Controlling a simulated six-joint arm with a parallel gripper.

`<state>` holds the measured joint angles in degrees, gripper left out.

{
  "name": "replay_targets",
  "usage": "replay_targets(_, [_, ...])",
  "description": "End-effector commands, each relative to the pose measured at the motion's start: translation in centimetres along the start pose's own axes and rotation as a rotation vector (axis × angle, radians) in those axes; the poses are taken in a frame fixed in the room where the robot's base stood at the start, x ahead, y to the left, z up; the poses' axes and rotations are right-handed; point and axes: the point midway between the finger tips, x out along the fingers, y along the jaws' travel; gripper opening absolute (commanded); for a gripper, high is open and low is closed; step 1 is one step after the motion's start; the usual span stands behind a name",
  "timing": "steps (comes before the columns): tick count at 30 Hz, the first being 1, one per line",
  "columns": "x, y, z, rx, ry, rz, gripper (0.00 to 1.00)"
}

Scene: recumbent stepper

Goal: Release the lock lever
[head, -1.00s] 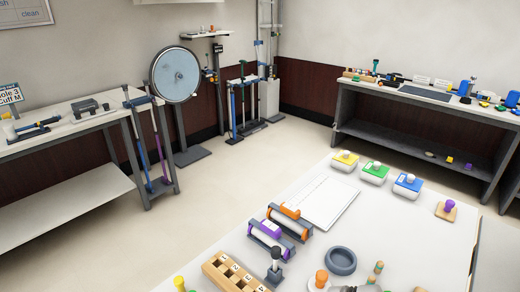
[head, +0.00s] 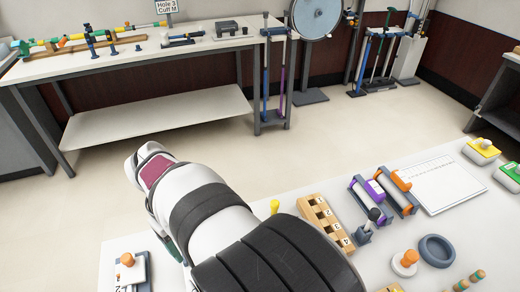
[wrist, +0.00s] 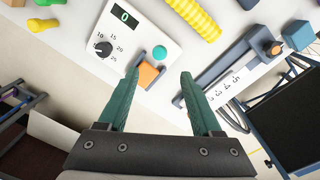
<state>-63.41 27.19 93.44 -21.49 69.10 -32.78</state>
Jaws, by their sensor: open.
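My gripper (wrist: 160,76) is open in the wrist view, with its two green fingers apart and nothing held between them. An orange block (wrist: 150,74) shows between the fingertips, against the edge of a white box (wrist: 113,38) with a dial, a teal button and a green "0" display. I cannot tell whether the gripper touches it. To the right is a grey slotted bar (wrist: 232,62) on a numbered scale, with a dark block with an orange part (wrist: 265,46) at its end. I cannot tell which part is the lock lever.
A yellow ridged cylinder (wrist: 190,14) lies beside the white box. In the head view, a wooden numbered block (head: 322,222), purple roller (head: 370,192) and dark ring (head: 436,250) are on the near table. The floor between the tables is clear.

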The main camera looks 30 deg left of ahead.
Motion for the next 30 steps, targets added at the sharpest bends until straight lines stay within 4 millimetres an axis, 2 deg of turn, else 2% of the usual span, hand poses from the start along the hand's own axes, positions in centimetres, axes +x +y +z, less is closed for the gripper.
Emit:
replay_targets(1, [1.5,-0.1,0.2,0.003,-0.006,-0.003,0.66])
replay_targets(6, [6.4,0.0,0.2,0.004,-0.005,-0.002,0.66])
replay_targets(12, [10.2,0.0,0.1,0.005,-0.002,-0.002,0.66])
replay_targets(18, [11.5,0.0,0.1,0.007,0.000,-0.002,0.66])
replay_targets(25, [11.6,0.0,0.1,0.007,0.000,-0.002,0.66])
replay_targets(30, [11.5,0.0,0.1,0.007,0.000,-0.002,0.36])
